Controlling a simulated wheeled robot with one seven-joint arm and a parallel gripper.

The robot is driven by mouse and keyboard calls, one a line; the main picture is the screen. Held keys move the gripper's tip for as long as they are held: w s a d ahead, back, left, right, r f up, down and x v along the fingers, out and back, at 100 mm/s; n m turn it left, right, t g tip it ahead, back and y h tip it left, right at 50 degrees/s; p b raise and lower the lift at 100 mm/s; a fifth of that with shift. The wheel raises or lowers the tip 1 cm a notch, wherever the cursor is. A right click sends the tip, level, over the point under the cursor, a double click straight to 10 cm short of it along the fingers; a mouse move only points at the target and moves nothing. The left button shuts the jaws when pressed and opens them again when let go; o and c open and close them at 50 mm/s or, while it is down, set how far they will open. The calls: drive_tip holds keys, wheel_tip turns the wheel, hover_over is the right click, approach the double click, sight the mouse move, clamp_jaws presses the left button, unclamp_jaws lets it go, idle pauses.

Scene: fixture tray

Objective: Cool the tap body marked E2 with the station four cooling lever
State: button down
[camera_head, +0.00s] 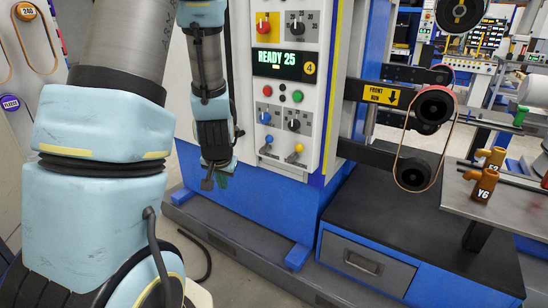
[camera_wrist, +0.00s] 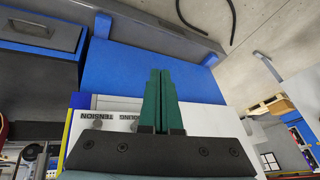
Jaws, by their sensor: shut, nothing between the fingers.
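The tap body marked E2 (camera_head: 495,156) is orange-brown and stands on the grey bench at the right, partly hidden by a similar one marked Y6 (camera_head: 484,184). Station four's panel (camera_head: 275,85) reads READY 25 beside a yellow 4. Low on it are a blue-knobbed lever (camera_head: 267,143) and a yellow-knobbed lever (camera_head: 297,151). In the wrist view, upside-down labels read TENSION (camera_wrist: 98,116) and, partly covered, "OLING" (camera_wrist: 129,118). My gripper (camera_head: 222,182), with green fingers (camera_wrist: 162,72), is shut and empty, left of and below the levers in the head view.
A belt on rollers (camera_head: 436,105) with a FRONT RUN sign stands between panel and bench. Below it is a black-topped blue cabinet (camera_head: 400,235) with a drawer. The floor in front is open, with a dark cable.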

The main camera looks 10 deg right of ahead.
drive_tip(key=w+d+f+m+t+y+b, duration=0.1)
drive_tip(key=w+d+f+m+t+b, duration=0.4)
drive_tip(key=w+d+f+m+t, duration=0.3)
drive_tip(key=s+d+r+m+t+h+b, duration=0.1)
drive_tip(key=d+m+t+h, duration=0.4)
drive_tip(key=d+m, duration=0.5)
drive_tip(key=shift+s+d+r+m+t+h+b, duration=0.3)
drive_tip(key=shift+d+r+m+t+b, duration=0.15)
drive_tip(key=shift+r+t+b, duration=0.3)
drive_tip(key=shift+w, duration=0.1)
drive_tip(key=a+r+p+x, duration=0.1)
drive_tip(key=a+p+x, duration=0.1)
drive_tip(key=x, duration=1)
drive_tip(key=shift+w+a+p, duration=0.25)
drive_tip(key=shift+w+p, duration=0.05)
drive_tip(key=shift+w, duration=0.3)
